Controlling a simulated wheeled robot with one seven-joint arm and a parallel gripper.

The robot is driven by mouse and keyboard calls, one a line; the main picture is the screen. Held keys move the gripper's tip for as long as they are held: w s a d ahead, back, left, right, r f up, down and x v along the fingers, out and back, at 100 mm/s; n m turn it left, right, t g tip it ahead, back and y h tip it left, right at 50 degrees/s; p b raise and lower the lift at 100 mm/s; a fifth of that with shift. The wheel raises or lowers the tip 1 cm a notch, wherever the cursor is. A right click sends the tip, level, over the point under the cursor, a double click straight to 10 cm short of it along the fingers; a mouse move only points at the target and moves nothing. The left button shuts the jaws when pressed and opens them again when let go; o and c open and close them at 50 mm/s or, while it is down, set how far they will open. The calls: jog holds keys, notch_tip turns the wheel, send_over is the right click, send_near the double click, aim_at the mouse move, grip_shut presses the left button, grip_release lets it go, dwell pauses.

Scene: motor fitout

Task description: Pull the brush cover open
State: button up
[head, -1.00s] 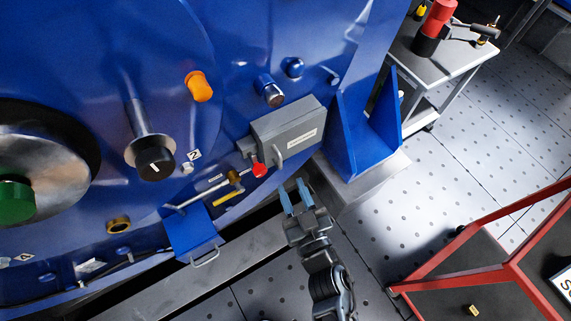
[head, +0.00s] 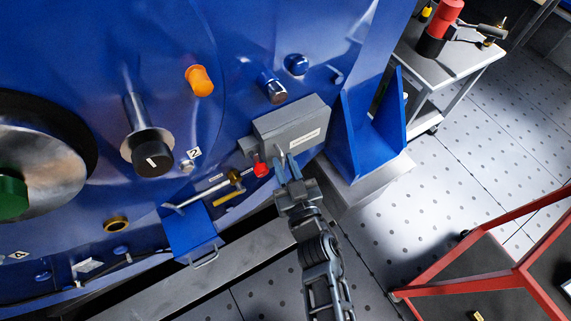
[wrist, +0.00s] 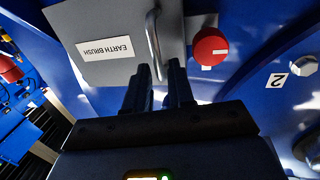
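The brush cover is a grey box (head: 290,129) on the blue motor housing. In the wrist view its grey front (wrist: 105,40) carries an "EARTH BRUSH" label, upside down there. It looks closed. A metal bar handle (wrist: 152,38) stands out from its front, near the red knob. My gripper (head: 286,166) is at this handle. In the wrist view the two dark fingertips (wrist: 160,76) lie on either side of the handle's lower end, with a narrow gap between them. The fingers look open; contact with the bar cannot be made out.
A red knob (wrist: 210,47) sits close beside the handle; it also shows in the head view (head: 261,170). A blue bracket (head: 366,130) stands right of the box. A blue flap with a handle (head: 190,232) is lower left. A red-framed cart (head: 492,252) stands on the floor at right.

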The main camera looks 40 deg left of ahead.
grip_shut()
jog(key=shift+w, duration=0.1)
dwell(1.0)
